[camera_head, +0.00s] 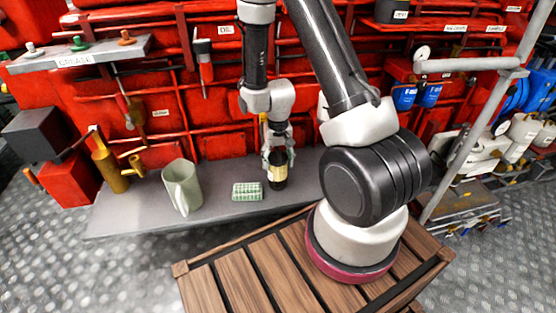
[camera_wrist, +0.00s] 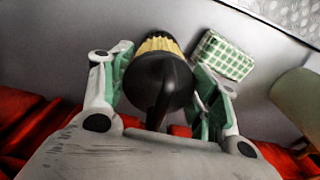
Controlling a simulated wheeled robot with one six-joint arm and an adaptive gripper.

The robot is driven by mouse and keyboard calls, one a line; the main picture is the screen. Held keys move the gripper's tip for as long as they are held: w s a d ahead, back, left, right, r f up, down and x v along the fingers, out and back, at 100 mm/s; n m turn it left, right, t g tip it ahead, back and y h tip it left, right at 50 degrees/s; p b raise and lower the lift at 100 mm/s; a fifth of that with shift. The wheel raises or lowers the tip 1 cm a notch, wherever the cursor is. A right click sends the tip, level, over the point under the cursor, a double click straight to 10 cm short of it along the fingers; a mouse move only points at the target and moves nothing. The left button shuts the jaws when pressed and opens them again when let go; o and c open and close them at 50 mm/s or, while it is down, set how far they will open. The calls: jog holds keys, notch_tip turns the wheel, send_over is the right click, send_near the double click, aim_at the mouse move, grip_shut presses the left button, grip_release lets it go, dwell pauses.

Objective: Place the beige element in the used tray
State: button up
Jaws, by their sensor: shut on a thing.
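A black bottle-like thing with a beige, ribbed band (camera_head: 278,175) stands upright at the grey bench. I cannot tell whether it touches the bench. It is the only clearly beige, pleated thing I see, so I take it as the beige element. In the wrist view its black end faces me, with the beige ribs (camera_wrist: 158,44) beyond. My gripper (camera_head: 278,160) points down, with its fingers shut on both sides of it, as the wrist view also shows (camera_wrist: 160,68). I cannot make out a tray marked as used.
A green checkered block (camera_head: 247,191) lies just left of the held thing. A pale green jug (camera_head: 182,186) and a brass oil can (camera_head: 108,165) stand further left on the bench (camera_head: 130,212). A slatted wooden crate (camera_head: 245,279) is in front. A grey pipe (camera_head: 470,125) rises at right.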

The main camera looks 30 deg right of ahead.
jog(key=shift+f, duration=0.15)
jog(key=o, duration=1.4)
